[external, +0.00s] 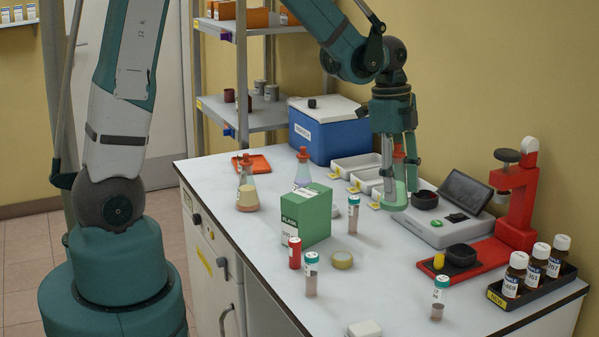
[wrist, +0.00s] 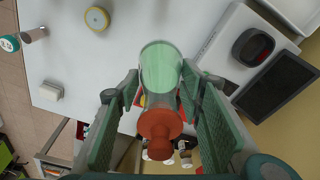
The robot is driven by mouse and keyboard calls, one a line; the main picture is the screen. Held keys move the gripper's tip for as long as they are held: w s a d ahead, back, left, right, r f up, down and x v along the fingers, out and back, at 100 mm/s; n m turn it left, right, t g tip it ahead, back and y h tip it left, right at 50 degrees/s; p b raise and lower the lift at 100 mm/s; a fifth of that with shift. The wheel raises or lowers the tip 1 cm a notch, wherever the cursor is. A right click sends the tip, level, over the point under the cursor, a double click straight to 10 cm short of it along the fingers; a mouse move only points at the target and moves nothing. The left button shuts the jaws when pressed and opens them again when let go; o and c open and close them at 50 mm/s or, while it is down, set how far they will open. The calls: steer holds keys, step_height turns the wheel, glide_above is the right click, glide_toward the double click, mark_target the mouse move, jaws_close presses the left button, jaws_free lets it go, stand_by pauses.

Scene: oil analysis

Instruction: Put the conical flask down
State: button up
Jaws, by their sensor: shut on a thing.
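The conical flask (external: 394,199) holds pale green liquid and has an orange-red stopper. My gripper (external: 398,183) points down and is shut on it, with a finger on each side. In the wrist view the flask (wrist: 161,68) lies between the two green finger pads of my gripper (wrist: 160,88), its stopper toward the camera. In the external view it stands about upright between the white trays and the scale, by the right part of the bench (external: 345,290). I cannot tell whether its base touches the bench. The fingers hide part of it.
A green box (external: 307,215) stands mid-bench. White trays (external: 352,167) lie behind; a scale (external: 435,229) and red stand (external: 515,200) are to the right. Several vials stand in front.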

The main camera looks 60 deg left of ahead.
steer(key=w+a+n, duration=0.2)
steer(key=a+n, duration=0.2)
steer(key=a, duration=1.3)
steer(key=w+a+n, duration=0.2)
steer(key=a+n, duration=0.1)
steer(key=a, duration=1.4)
steer(key=s+a+n, duration=0.2)
steer(key=s+a, duration=0.2)
steer(key=a, duration=0.6)
steer(key=s+a+n+y+p, duration=0.1)
steer(key=s+a, duration=0.4)
steer(key=a, duration=0.6)
steer(key=s+a+n+t, duration=0.1)
steer(key=s+a+n, duration=0.2)
steer(key=a, duration=0.7)
steer(key=shift+s+a+f, duration=0.3)
steer(key=shift+s+a, duration=0.1)
steer(key=shift+s, duration=0.35)
step_height(320, 180, down, 6)
steer(key=shift+f, duration=0.15)
steer(key=shift+f, duration=1.85)
